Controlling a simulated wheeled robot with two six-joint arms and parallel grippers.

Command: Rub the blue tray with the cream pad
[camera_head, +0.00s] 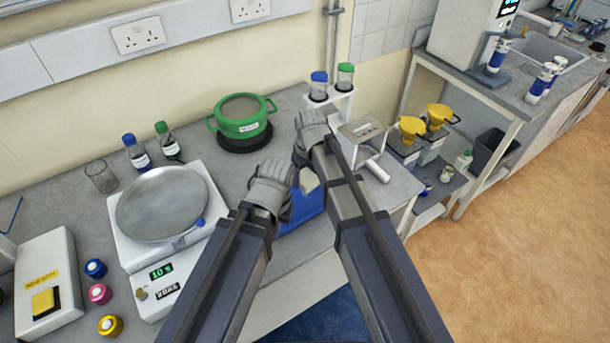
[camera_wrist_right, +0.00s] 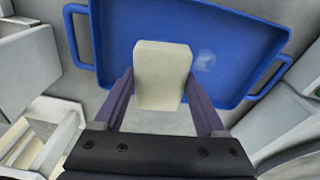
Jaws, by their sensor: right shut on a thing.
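The blue tray (camera_head: 304,209) lies on the grey bench near its front edge, partly hidden by my two arms. In the right wrist view the tray (camera_wrist_right: 240,38) fills the upper part, with a pale smudge (camera_wrist_right: 205,61) right of the pad. The cream pad (camera_head: 309,182) is in my right gripper (camera_head: 304,168). In the right wrist view the gripper (camera_wrist_right: 162,92) is shut on the pad (camera_wrist_right: 161,72), which overlaps the tray's near rim; contact cannot be told. My left gripper (camera_head: 275,180) is left of the tray; its fingertips are unclear.
A balance (camera_head: 137,250) with a round pan stands left. A green pot (camera_head: 241,127) sits behind on a dark plate. A white rack (camera_head: 340,99) with capped bottles and a white device (camera_head: 362,130) stand behind and right of the tray. Coloured-lid jars are at the front left.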

